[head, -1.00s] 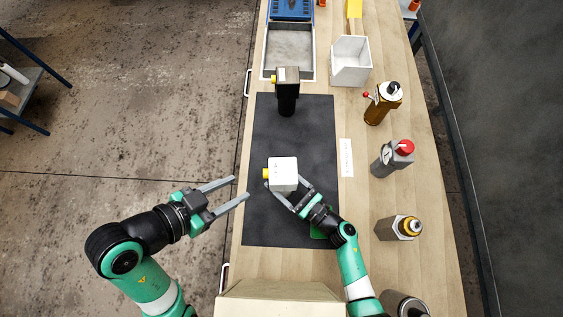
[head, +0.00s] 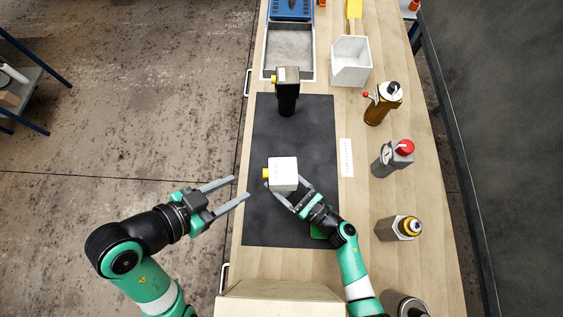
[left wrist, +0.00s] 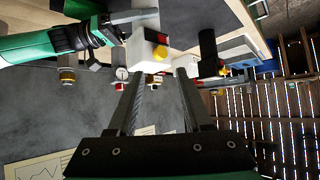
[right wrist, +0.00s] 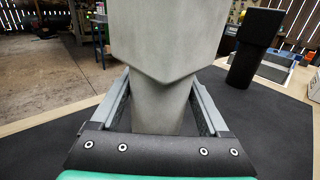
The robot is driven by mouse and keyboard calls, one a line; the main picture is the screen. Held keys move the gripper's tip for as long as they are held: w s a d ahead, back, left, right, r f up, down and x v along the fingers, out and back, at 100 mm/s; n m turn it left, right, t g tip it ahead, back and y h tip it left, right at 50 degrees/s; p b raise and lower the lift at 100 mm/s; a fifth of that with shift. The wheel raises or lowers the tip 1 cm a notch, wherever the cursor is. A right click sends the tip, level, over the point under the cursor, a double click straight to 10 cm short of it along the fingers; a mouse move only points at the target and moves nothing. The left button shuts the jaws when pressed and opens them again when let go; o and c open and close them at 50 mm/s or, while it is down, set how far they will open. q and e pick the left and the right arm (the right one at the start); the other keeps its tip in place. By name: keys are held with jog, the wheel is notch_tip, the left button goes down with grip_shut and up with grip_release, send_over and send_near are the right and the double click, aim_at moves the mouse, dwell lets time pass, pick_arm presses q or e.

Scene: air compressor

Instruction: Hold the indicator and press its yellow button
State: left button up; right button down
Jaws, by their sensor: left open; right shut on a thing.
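The indicator (head: 284,173) is a white box with a yellow button (head: 266,174) on its left side in the head view. My right gripper (head: 287,197) is shut on the indicator over the black mat; the right wrist view shows its grey neck (right wrist: 160,108) between the fingers. My left gripper (head: 241,188) is open and empty, left of the button and apart from it, over the table's left edge. In the left wrist view the indicator (left wrist: 146,48) and its yellow button (left wrist: 160,53) are beyond the open fingers.
A similar black device (head: 287,98) stands at the mat's far end. A grey tray (head: 291,52) and a white bin (head: 350,62) are behind it. Several cylindrical parts, one with a red cap (head: 404,147), line the right side. The black mat (head: 290,225) is mostly clear.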

pick_arm(q)
jog(key=shift+c, duration=0.2)
grip_shut()
dwell(1.4)
